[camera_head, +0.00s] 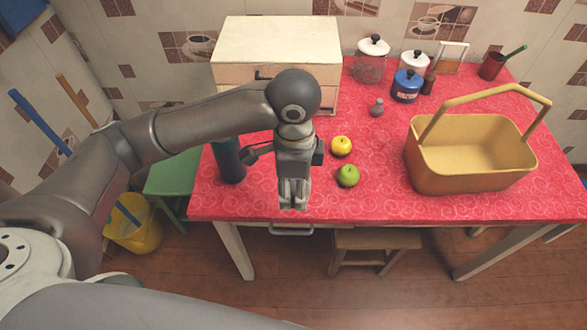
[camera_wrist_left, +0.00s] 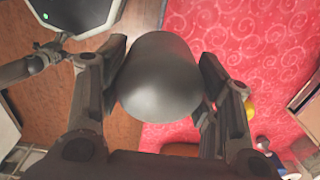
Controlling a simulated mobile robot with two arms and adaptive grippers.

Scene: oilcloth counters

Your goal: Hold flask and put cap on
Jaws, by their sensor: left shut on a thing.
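A dark teal flask (camera_head: 229,162) stands upright at the left end of the red table. The arm in front of it hides its top from me. My left gripper (camera_head: 293,205) points down to the right of the flask, near the table's front edge. In the left wrist view, its fingers (camera_wrist_left: 160,85) are on both sides of a smooth dark grey rounded thing, which looks like the cap (camera_wrist_left: 158,78). The gripper is shut on it. In the head view the fingers mostly hide this cap. My right gripper does not show clearly in either view.
A yellow apple (camera_head: 341,146) and a green apple (camera_head: 348,175) lie just right of my left gripper. A yellow basket (camera_head: 460,182) stands on the right. A cream box (camera_head: 240,60) and several jars are at the back. A stool (camera_head: 376,240) stands below the front edge.

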